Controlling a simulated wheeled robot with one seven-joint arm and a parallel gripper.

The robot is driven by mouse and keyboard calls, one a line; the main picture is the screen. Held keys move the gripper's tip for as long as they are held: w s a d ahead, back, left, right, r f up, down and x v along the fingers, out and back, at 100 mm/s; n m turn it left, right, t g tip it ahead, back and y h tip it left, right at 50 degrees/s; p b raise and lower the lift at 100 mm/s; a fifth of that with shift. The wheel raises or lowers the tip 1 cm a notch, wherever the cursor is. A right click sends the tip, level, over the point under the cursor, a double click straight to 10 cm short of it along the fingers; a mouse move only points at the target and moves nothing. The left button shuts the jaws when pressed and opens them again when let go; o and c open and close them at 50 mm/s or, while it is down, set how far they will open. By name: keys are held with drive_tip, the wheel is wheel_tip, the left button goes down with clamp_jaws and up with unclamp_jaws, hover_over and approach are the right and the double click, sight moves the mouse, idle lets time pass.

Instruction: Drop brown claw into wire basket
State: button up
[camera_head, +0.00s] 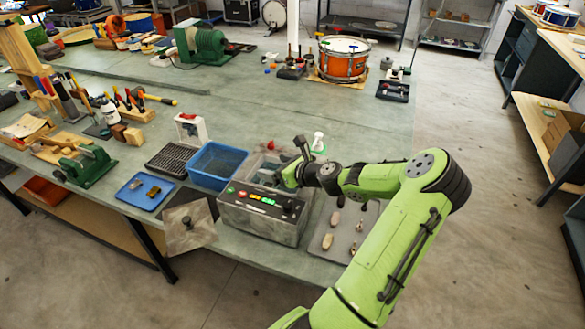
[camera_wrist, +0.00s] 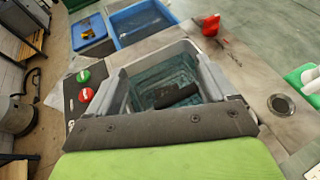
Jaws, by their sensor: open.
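My gripper (camera_head: 284,178) is open, pointing down over the open tank of a grey cleaning unit (camera_head: 262,222). In the wrist view its two grey fingers stand apart, with the gap between them (camera_wrist: 163,70) over the tank. Inside the tank is a teal, mesh-like lining, perhaps the wire basket (camera_wrist: 150,75). A dark, blocky piece (camera_wrist: 178,95) lies low in it, apart from the fingers. I cannot tell whether this is the brown claw. A small brown piece (camera_head: 153,192) lies on the blue tray (camera_head: 136,203) at the left.
A blue bin (camera_head: 218,150) and a black rack (camera_head: 168,162) stand left of the unit. A lid with a knob (camera_head: 188,232) leans at the bench's front edge. A grey mat with tools (camera_head: 340,240) lies at the right. An orange drum (camera_head: 343,62) stands at the back.

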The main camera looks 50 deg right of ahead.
drive_tip(key=p+v, duration=0.1)
drive_tip(key=v, duration=1.1)
drive_tip(key=shift+s+a+r+p, duration=0.1)
drive_tip(key=shift+s+p, duration=0.3)
